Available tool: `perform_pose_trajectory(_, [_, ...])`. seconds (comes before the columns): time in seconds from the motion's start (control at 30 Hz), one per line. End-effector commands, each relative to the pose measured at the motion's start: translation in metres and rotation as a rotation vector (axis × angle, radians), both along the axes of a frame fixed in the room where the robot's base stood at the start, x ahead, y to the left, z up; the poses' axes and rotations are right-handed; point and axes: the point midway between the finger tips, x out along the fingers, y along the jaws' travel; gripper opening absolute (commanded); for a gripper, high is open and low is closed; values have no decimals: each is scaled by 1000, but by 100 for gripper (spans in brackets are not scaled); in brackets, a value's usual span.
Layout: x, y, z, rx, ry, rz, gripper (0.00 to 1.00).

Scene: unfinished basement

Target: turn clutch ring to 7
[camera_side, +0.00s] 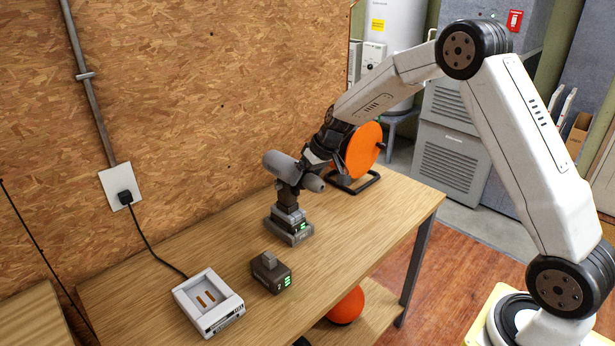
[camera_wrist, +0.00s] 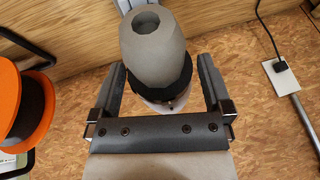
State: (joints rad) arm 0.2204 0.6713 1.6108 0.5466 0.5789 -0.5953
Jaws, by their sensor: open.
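A grey cordless drill (camera_side: 284,167) stands upright on its battery on the wooden workbench. In the wrist view its grey nose (camera_wrist: 154,45) points toward the top of the picture. The dark clutch ring (camera_wrist: 172,88) sits behind the nose. My gripper (camera_wrist: 160,75) is open, with one finger on each side of the drill's front end near the ring. Gaps show between the fingers and the drill. The ring's numbers cannot be read. In the side view my gripper hides part of the drill's front.
An orange reel (camera_side: 362,150) on a black stand is close behind my gripper. A spare battery (camera_side: 271,272) and a white charger (camera_side: 208,302) with a cord to the wall outlet (camera_side: 121,187) are at the front. An orange ball (camera_side: 346,305) lies below the bench top.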

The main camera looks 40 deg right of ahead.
Motion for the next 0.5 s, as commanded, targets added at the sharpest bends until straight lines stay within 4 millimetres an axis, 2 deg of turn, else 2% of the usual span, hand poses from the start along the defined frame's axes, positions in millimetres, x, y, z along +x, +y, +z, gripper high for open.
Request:
perform_pose_trajectory(0.07, [0,0,0,0,0,0,97])
perform_pose_trajectory(0.2, [0,0,0,0,0,0,52])
perform_pose_trajectory(0.3, [0,0,0,0,0,0,24])
perform_pose_trajectory(0.5, [0,0,0,-4,1,1,24])
